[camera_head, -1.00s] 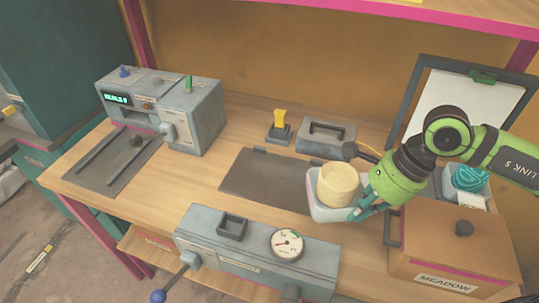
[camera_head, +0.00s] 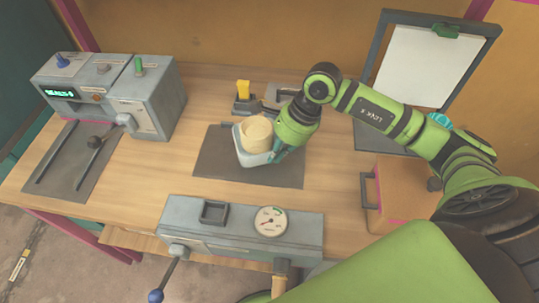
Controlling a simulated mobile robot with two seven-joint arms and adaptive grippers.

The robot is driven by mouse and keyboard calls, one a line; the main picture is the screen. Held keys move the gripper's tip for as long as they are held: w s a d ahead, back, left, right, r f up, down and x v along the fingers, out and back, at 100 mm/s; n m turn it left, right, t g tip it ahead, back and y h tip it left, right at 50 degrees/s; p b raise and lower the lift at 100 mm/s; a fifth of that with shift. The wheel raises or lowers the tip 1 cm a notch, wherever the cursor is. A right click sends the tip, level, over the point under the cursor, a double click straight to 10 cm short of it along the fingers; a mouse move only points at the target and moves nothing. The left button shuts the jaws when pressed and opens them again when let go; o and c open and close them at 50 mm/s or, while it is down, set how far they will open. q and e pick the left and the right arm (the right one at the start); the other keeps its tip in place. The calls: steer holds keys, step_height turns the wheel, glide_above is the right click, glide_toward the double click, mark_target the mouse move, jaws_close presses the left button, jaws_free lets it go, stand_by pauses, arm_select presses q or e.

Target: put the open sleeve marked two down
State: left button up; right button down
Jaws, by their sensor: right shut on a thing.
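My right gripper (camera_head: 283,152) reaches in from the right and is shut on a pale grey-blue open sleeve (camera_head: 252,159). A cream round piece (camera_head: 256,131) sits in the sleeve and stands above its rim. The sleeve is over the dark grey mat (camera_head: 212,167) in the middle of the bench; I cannot tell whether it touches the mat. No mark can be read on the sleeve. My left gripper is not in view.
A grey machine (camera_head: 138,95) with a lit display and rails stands at the left. A grey press unit with a dial (camera_head: 270,221) lies in front. A brown box (camera_head: 390,195) and a clipboard (camera_head: 425,66) are on the right. A yellow-handled stamp (camera_head: 244,98) stands behind the mat.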

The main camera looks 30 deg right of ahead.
steer(key=shift+w+a+f, duration=0.45)
steer(key=shift+w+a, duration=0.05)
steer(key=shift+w, duration=0.25)
steer(key=shift+f+p, duration=0.35)
steer(key=shift+f, duration=0.05)
step_height(320, 180, down, 3)
steer(key=shift+f+p, duration=0.1)
steer(key=shift+p, duration=0.55)
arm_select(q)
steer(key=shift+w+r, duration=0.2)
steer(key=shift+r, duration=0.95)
arm_select(e)
steer(key=shift+f, duration=0.15)
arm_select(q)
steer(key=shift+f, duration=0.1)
arm_select(e)
steer(key=shift+f+b, duration=0.2)
steer(key=shift+b, duration=0.15)
steer(key=c, duration=1.4)
jaws_free()
steer(key=shift+r, duration=0.1)
